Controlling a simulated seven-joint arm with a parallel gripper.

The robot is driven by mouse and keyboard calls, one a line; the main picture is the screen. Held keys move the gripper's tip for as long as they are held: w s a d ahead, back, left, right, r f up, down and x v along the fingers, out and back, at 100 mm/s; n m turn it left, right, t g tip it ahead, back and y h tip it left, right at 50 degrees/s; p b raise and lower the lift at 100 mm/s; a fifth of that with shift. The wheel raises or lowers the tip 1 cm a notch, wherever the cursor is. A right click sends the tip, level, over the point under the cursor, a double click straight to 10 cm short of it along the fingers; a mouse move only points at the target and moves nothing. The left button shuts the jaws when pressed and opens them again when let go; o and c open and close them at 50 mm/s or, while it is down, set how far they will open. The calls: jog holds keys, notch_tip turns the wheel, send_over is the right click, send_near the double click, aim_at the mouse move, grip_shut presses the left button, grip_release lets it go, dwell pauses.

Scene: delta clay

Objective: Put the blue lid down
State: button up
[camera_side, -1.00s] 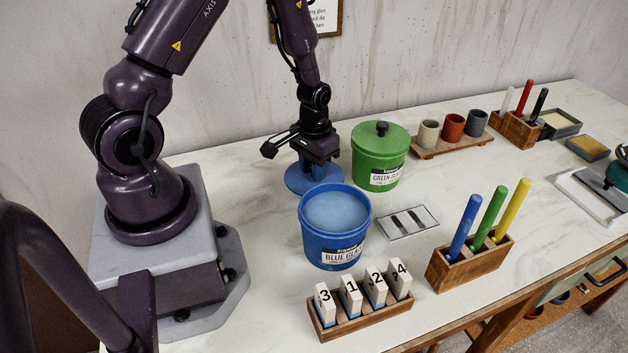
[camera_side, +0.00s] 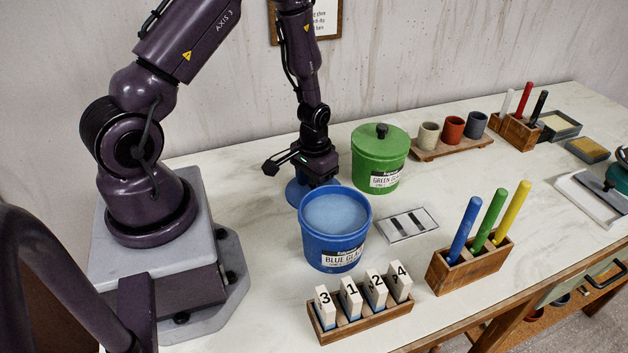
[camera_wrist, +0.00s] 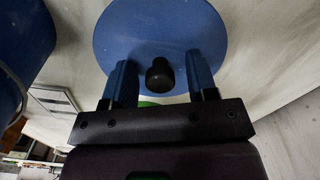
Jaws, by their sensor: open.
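The blue lid (camera_wrist: 160,30) lies on the table behind the blue bucket. Its black knob (camera_wrist: 159,74) shows between my fingers in the wrist view, with a gap on each side. In the side view only part of the lid (camera_side: 293,192) shows, the rest being hidden by my gripper and the bucket. My gripper (camera_wrist: 160,82) is open and low over the lid, with blue fingers either side of the knob. The blue glaze bucket (camera_side: 335,232) stands open, showing pale blue glaze, in front of the lid.
The green lidded bucket (camera_side: 379,165) stands close to the right of my gripper. A block rack (camera_side: 362,325), a rack of coloured sticks (camera_side: 468,266) and a flat tile (camera_side: 408,225) are nearer the front. A cup tray (camera_side: 450,150) is at the back.

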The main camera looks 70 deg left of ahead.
jog(key=s+d+r+m+t, duration=0.1)
jog(key=d+r, duration=0.2)
jog(key=r, duration=0.9)
jog(key=d+r+m+t, duration=0.15)
jog(key=d+r, duration=0.25)
jog(key=r, duration=0.9)
jog(key=s+d+r+m+t, duration=0.2)
jog(key=s+d+r+t, duration=0.1)
jog(key=s+d+r, duration=0.3)
jog(key=s+r, duration=0.2)
jog(key=s, duration=0.1)
jog(key=shift+s+d+r, duration=0.2)
jog(key=shift+d+r, duration=0.05)
jog(key=shift+r, duration=0.15)
